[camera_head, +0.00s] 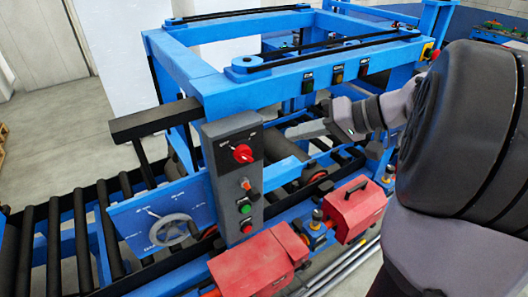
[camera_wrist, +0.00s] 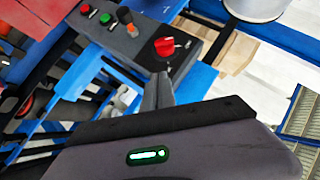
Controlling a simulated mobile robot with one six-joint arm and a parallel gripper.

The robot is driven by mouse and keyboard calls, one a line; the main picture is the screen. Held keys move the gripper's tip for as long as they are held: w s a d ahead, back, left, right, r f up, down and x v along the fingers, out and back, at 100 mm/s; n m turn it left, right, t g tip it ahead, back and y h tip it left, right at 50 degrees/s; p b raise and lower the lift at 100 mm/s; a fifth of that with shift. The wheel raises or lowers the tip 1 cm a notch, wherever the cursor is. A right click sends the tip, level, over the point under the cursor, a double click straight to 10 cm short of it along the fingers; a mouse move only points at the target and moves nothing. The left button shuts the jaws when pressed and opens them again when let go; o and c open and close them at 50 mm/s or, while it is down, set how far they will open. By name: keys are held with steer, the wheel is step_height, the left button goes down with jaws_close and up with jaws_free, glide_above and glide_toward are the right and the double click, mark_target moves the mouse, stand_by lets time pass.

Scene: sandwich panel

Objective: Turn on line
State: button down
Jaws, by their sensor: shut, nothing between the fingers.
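A grey control box (camera_head: 222,170) stands upright on the front of the blue machine. A red rotary switch (camera_head: 243,153) sits on its upper part. Below it are an orange-and-black selector knob (camera_head: 250,188), a green button (camera_head: 244,207) and a red button (camera_head: 247,226). My gripper (camera_head: 290,133) is shut and empty, to the right of the rotary switch, its fingers pointing left. In the wrist view, the rotary switch (camera_wrist: 165,47) is just beyond my fingertips (camera_wrist: 160,78), and they look apart. The selector knob (camera_wrist: 126,20) and green button (camera_wrist: 105,18) are farther up left.
The blue frame (camera_head: 300,80) with small switches rises behind the box. Red housings (camera_head: 255,265) stick out below the box. Black rollers (camera_head: 52,240) lie at left.

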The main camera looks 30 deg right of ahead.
mark_target(244, 155)
steer(key=w+a+f, duration=0.4)
steer(key=a+f, duration=0.2)
steer(key=shift+w, duration=0.15)
steer(key=shift+f, duration=0.1)
